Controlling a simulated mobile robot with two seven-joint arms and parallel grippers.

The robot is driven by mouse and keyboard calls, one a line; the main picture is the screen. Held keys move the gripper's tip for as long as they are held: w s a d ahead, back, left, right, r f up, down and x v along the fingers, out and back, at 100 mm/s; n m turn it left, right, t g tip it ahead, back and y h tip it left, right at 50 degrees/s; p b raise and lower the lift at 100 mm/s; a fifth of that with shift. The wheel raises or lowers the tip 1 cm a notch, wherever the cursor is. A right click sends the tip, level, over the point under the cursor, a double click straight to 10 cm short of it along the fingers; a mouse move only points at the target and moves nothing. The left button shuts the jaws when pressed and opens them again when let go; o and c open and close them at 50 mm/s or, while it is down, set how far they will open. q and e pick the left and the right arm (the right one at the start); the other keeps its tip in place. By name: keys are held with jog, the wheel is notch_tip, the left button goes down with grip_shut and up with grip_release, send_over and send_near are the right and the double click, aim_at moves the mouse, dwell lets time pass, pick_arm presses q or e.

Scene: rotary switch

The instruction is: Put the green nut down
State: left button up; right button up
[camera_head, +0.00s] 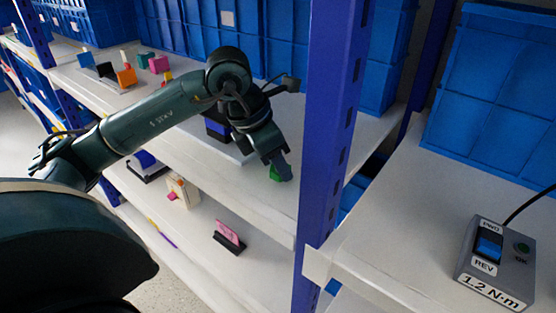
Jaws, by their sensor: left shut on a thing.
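The green nut (275,173) shows as a small green piece at the fingertips of my left gripper (279,168). The gripper points down and is shut on the nut, low at the white shelf near its front edge. The fingers cover part of the nut. I cannot tell whether the nut touches the shelf. My right gripper is not in view.
A blue upright post (330,130) stands just right of my left gripper. Blue bins (240,40) line the back. Several small coloured parts lie on the shelf at upper left. A grey switch box (497,262) marked FWD and REV sits at lower right.

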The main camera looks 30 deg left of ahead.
pick_arm(q)
jog(key=shift+f, duration=0.25)
jog(key=o, duration=0.9)
jog(key=shift+r, duration=0.15)
jog(key=shift+o, duration=0.2)
jog(key=shift+r, duration=0.2)
jog(key=v, duration=1.2)
jog(key=shift+d, duration=0.1)
